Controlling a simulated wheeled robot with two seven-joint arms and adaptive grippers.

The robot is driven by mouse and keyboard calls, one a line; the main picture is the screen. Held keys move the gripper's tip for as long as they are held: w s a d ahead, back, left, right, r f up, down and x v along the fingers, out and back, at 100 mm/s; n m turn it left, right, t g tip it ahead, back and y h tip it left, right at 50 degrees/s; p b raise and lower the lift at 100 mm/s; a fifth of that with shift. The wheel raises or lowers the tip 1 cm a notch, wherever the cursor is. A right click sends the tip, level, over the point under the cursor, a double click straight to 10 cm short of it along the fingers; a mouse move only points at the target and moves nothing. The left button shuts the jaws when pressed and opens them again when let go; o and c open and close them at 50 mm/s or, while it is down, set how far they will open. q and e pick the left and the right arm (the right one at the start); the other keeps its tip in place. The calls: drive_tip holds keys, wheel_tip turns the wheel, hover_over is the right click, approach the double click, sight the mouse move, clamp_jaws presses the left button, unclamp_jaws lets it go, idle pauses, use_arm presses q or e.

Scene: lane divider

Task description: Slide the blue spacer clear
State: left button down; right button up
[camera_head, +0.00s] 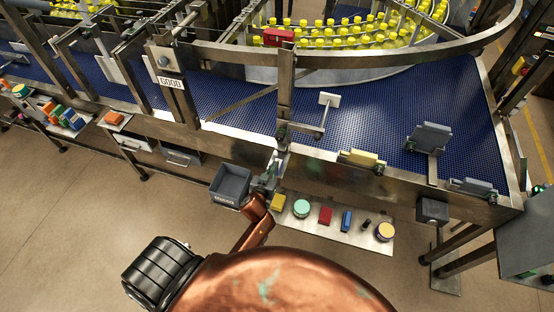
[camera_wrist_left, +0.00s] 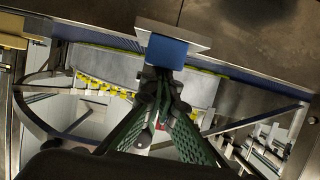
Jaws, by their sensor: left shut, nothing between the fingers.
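A blue block (camera_wrist_left: 167,51), which looks like the blue spacer, shows in the left wrist view against a pale metal plate (camera_wrist_left: 185,33). My left gripper (camera_wrist_left: 160,76) is shut and empty, with its fingertips right at the lower edge of the block. I cannot tell whether they touch it. In the head view my left gripper (camera_head: 270,178) is at the conveyor's front edge, beside a metal upright. I cannot make out that block there; the gripper and upright may hide it. My right gripper is not in view.
A grey bin (camera_head: 231,184) sits just left of my left gripper. A metal shelf (camera_head: 371,242) to its right holds several small items, including another blue piece (camera_head: 346,221). The blue conveyor (camera_head: 370,115) lies behind, with guide rails and yellow-capped bottles (camera_head: 345,38).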

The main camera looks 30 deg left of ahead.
use_arm(q)
drive_tip(key=shift+s+a+r+p, duration=0.1)
drive_tip(key=shift+a+r+p, duration=0.1)
drive_tip(key=shift+p, duration=0.45)
